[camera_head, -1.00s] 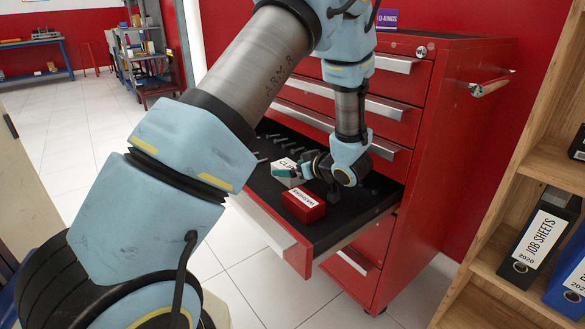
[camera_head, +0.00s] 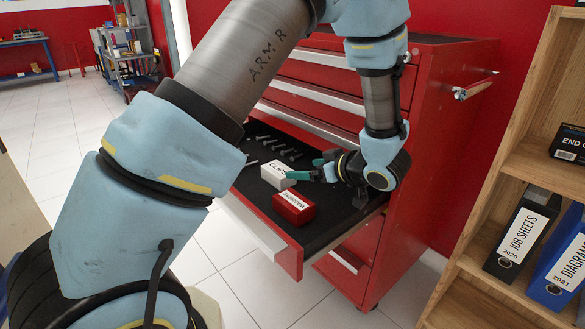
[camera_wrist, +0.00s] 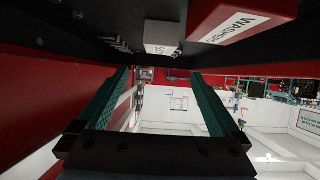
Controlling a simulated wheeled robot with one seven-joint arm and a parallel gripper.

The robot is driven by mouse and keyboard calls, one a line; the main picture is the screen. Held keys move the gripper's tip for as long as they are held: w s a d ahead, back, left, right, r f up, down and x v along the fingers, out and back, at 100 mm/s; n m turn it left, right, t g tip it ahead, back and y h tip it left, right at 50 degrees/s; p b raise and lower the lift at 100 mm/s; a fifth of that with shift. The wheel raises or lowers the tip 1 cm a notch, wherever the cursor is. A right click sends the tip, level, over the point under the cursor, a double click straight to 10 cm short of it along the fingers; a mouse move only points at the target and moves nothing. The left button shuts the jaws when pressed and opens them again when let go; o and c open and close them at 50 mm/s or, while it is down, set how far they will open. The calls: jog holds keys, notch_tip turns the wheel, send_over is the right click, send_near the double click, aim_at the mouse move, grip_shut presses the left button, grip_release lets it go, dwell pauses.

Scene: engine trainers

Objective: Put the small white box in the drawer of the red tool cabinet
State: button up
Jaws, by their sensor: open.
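The small white box (camera_head: 275,177), labelled CLIPS, sits in the open drawer (camera_head: 338,236) of the red tool cabinet (camera_head: 424,170), on its dark floor. My gripper (camera_head: 303,169) is low over the drawer, to the right of the white box. Its teal fingers are spread and point toward the box, with nothing between them. In the wrist view the white box (camera_wrist: 163,37) shows beyond and above the fingertips (camera_wrist: 160,76), clear of them. Its label is upside down there.
A red box (camera_head: 293,208) labelled WASHERS stands in the drawer, just in front of the white box. Several bolts (camera_head: 278,146) lie toward the drawer's back. A wooden shelf (camera_head: 480,215) with binders stands to the right.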

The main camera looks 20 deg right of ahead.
jog(key=w+a+r+m+h, duration=0.1)
jog(key=w+a+h, duration=0.1)
jog(key=w+a+r+m+g+h, duration=0.1)
jog(key=w+h, duration=0.1)
jog(key=w, duration=0.1)
jog(key=w+a+r+g+h, duration=0.1)
jog(key=w+a+h, duration=0.1)
jog(key=shift+w+a+r+m+h, duration=0.3)
jog(key=shift+w+m, duration=0.1)
jog(key=s+a+m+g, duration=0.1)
jog(key=s+a+g, duration=0.3)
jog(key=s+a, duration=0.4)
jog(key=s+a+m+g+y, duration=0.1)
jog(key=s+a+g, duration=0.3)
jog(key=s+a, duration=0.4)
jog(key=a+m, duration=0.1)
jog(key=a, duration=0.4)
jog(key=shift+a, duration=0.4)
jog(key=shift+r, duration=0.25)
notch_tip(320, 180, up, 22)
jog(key=p, duration=2.2)
jog(key=shift+r+p, duration=0.15)
jog(key=shift+p, duration=0.15)
jog(key=shift+c, duration=0.2)
